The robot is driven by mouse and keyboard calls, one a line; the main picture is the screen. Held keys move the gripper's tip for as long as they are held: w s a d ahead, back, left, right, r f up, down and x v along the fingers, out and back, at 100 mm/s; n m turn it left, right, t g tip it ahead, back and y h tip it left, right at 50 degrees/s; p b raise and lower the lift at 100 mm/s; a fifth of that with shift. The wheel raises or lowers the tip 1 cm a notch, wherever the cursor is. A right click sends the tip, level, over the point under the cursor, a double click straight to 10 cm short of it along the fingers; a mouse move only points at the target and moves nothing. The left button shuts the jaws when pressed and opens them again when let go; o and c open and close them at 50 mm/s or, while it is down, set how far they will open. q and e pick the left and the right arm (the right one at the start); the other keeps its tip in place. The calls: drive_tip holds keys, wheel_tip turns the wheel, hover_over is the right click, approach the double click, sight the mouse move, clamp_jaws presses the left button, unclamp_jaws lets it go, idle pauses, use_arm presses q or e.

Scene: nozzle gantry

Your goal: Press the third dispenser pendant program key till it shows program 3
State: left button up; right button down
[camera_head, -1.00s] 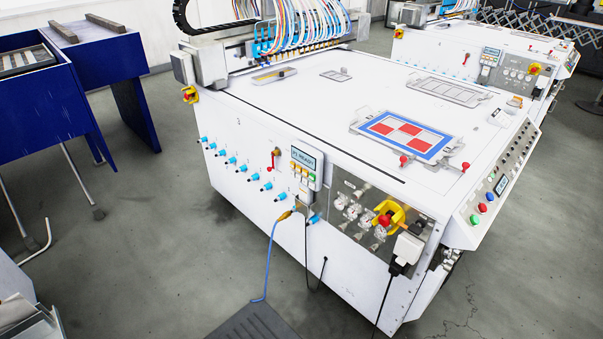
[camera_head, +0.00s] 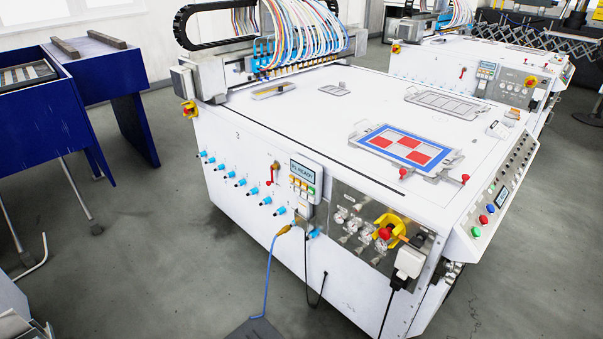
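A white dispenser pendant (camera_head: 306,177) is on the front side of the near white machine (camera_head: 345,110). Its small screen (camera_head: 302,168) seems to read "P1 READY". Below the screen are rows of small coloured keys (camera_head: 301,186), too small to read. A second, similar pendant (camera_head: 487,69) is on the machine (camera_head: 440,64) behind at the upper right; its screen cannot be read. Which pendant is the third one cannot be told for sure. Neither of my grippers is in view.
A red-handled lever (camera_head: 272,173) sits left of the near pendant, blue knobs (camera_head: 240,182) further left. A yellow-and-red switch (camera_head: 388,230) and cables are to the right and below. Blue tables (camera_head: 48,125) stand at left. Grey floor (camera_head: 150,240) in front is mostly clear.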

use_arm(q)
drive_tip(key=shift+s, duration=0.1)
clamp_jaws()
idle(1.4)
